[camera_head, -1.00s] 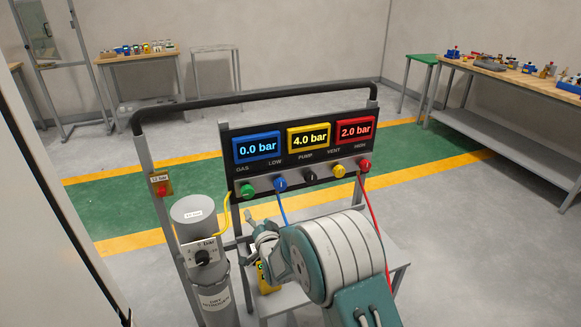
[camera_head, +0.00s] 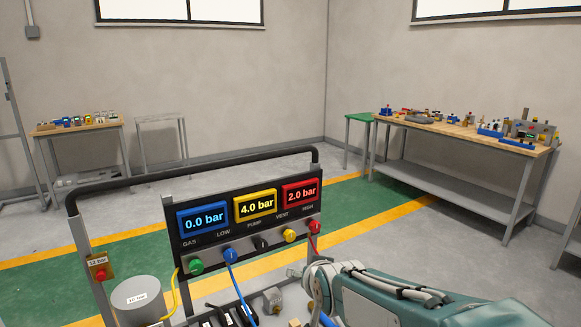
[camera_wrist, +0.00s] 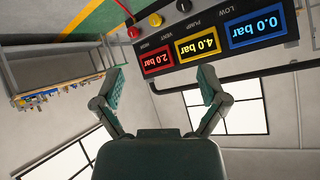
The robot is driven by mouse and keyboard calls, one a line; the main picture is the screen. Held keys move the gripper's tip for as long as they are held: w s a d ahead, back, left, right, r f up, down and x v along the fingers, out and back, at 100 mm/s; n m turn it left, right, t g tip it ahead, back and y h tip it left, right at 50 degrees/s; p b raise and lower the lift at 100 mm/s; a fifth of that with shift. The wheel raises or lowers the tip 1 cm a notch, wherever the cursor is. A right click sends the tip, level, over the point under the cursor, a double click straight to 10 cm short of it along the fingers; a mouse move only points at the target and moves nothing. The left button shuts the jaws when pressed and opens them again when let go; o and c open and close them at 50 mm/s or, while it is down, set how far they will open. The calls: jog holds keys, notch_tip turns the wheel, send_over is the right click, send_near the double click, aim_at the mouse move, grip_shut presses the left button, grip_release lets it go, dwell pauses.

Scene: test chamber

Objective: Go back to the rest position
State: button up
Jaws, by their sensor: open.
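My gripper (camera_wrist: 160,90) is open and empty in the wrist view, its two fingers spread wide. The wrist view is upside down and looks past the fingers at the gauge panel (camera_wrist: 205,45). In the head view, my arm lies low at the right front, and the gripper end is hard to make out there. The gauge panel (camera_head: 250,232) stands left of my arm, with a blue 0.0 bar, a yellow 4.0 bar and a red 2.0 bar display. Coloured knobs sit in a row below. Nothing is seen between the fingers.
A grey cylinder (camera_head: 140,297) stands left of the panel, beside a 12 bar tag with a red button (camera_head: 101,274). A black rail (camera_head: 200,170) frames the cart. Benches with small parts stand at the back left (camera_head: 75,126) and right (camera_head: 460,137). Green floor between yellow lines is clear.

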jog(key=s+d+g+h, duration=0.1)
jog(key=s+d, duration=0.3)
jog(key=s, duration=0.4)
jog(key=s+d+g, duration=0.2)
jog(key=s+d, duration=0.2)
jog(key=s, duration=0.4)
jog(key=s+d+n+g+h, duration=0.1)
jog(key=s+d, duration=0.2)
jog(key=s, duration=0.5)
jog(key=shift+s+d+f+g+h, duration=0.25)
jog(key=shift+s+d+g+h, duration=0.05)
jog(key=shift+s+d+g, duration=0.1)
jog(key=shift+w, duration=0.15)
